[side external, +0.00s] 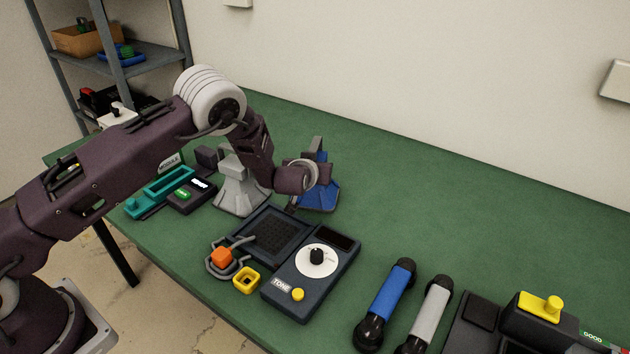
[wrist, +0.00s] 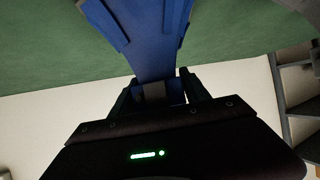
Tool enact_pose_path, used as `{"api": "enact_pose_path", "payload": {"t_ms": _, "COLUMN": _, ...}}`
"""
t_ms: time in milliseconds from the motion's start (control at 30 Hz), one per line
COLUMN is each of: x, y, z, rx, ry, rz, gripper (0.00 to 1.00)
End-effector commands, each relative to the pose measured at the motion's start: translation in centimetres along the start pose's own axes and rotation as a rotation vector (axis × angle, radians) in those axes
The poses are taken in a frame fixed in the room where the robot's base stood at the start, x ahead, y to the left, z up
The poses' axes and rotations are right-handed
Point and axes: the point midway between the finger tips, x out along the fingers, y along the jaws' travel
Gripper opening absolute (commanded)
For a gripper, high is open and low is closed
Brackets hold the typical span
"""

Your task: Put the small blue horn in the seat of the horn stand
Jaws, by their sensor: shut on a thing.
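The blue horn (side external: 322,190) stands flared end down on the green table, just beyond my wrist in the side view. My gripper (wrist: 160,95) is shut on the narrow part of the blue horn (wrist: 150,45), which widens away from the fingers in the wrist view. In the side view my wrist hides the fingers and part of the horn. A similar grey flared piece (side external: 238,188) stands to the left, partly behind my arm. I cannot tell for certain which piece is the horn stand, and no seat shows clearly.
A dark speaker panel (side external: 270,234) and a tone box with a white dial (side external: 318,262) lie in front. Blue (side external: 391,292) and grey (side external: 430,315) handsets lie right. The back right is clear.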

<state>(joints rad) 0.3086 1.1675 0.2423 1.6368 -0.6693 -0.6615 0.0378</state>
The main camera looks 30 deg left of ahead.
Motion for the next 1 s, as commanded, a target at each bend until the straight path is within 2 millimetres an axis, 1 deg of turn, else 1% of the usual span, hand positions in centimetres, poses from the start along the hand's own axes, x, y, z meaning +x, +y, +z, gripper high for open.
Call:
{"api": "enact_pose_path", "payload": {"t_ms": 167, "x": -0.2, "y": 0.1, "z": -0.6, "rx": -0.001, "ry": 0.003, "rz": 0.001, "gripper": 0.0}}
{"api": "enact_pose_path", "payload": {"t_ms": 267, "x": -1.3, "y": 0.1, "z": -2.5, "rx": -0.003, "ry": 0.006, "rz": 0.002, "gripper": 0.0}}
{"api": "enact_pose_path", "payload": {"t_ms": 400, "x": -3.0, "y": 0.1, "z": -5.7, "rx": -0.004, "ry": 0.006, "rz": 0.002, "gripper": 0.0}}
{"api": "enact_pose_path", "payload": {"t_ms": 533, "x": -4.3, "y": 0.0, "z": -7.9, "rx": -0.002, "ry": 0.004, "rz": 0.001, "gripper": 0.0}}
{"api": "enact_pose_path", "payload": {"t_ms": 633, "x": -5.5, "y": -0.8, "z": -9.7, "rx": 0.004, "ry": 0.007, "rz": 0.016, "gripper": 0.0}}
{"api": "enact_pose_path", "payload": {"t_ms": 667, "x": -6.2, "y": -1.4, "z": -10.5, "rx": 0.01, "ry": 0.009, "rz": 0.027, "gripper": 0.0}}
{"api": "enact_pose_path", "payload": {"t_ms": 733, "x": -8.2, "y": -3.1, "z": -12.1, "rx": 0.027, "ry": 0.014, "rz": 0.065, "gripper": 0.0}}
{"api": "enact_pose_path", "payload": {"t_ms": 767, "x": -9.4, "y": -3.9, "z": -12.7, "rx": 0.039, "ry": 0.015, "rz": 0.087, "gripper": 0.0}}
{"api": "enact_pose_path", "payload": {"t_ms": 800, "x": -11.0, "y": -4.8, "z": -13.3, "rx": 0.054, "ry": 0.015, "rz": 0.119, "gripper": 0.0}}
{"api": "enact_pose_path", "payload": {"t_ms": 867, "x": -13.6, "y": -6.1, "z": -13.8, "rx": 0.079, "ry": 0.015, "rz": 0.169, "gripper": 0.0}}
{"api": "enact_pose_path", "payload": {"t_ms": 900, "x": -15.3, "y": -6.8, "z": -13.9, "rx": 0.096, "ry": 0.014, "rz": 0.203, "gripper": 0.0}}
{"api": "enact_pose_path", "payload": {"t_ms": 1000, "x": -19.1, "y": -8.1, "z": -13.6, "rx": 0.138, "ry": 0.01, "rz": 0.275, "gripper": 0.0}}
